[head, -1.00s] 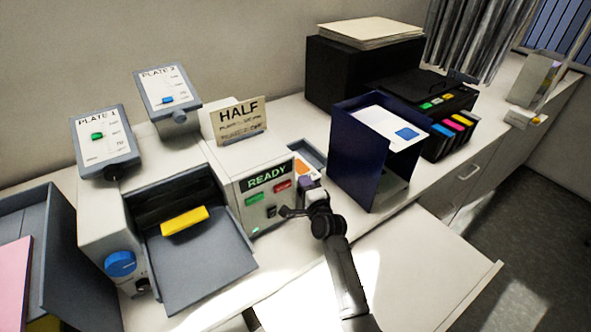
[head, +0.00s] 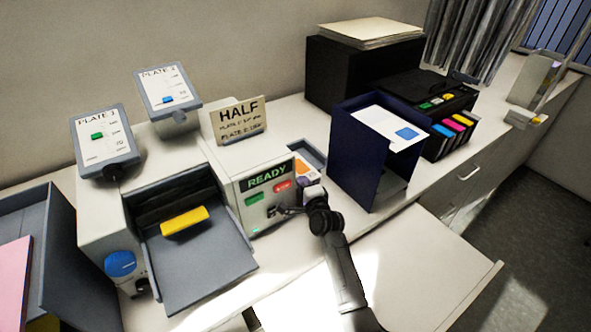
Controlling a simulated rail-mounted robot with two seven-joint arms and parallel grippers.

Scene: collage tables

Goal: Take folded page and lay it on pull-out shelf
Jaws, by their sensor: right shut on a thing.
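The folded page (head: 304,169), white with an orange patch and a purple patch, is at the right side of the machine, by its output tray (head: 309,152). My right gripper (head: 289,209) is at the near end of the page, beside the machine's button panel. It is shut on the page; its own wrist hides much of the grip. The pull-out shelf (head: 430,262) is a pale flat board at the lower right, bare and partly sunlit, and my right arm reaches over its left part. My left gripper is out of view.
The folding machine (head: 228,170) shows READY and has a yellow block (head: 184,221) in its grey feed tray. A dark blue holder (head: 352,160) with a white, blue-marked card stands just right of my gripper. A black printer (head: 350,75) is behind.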

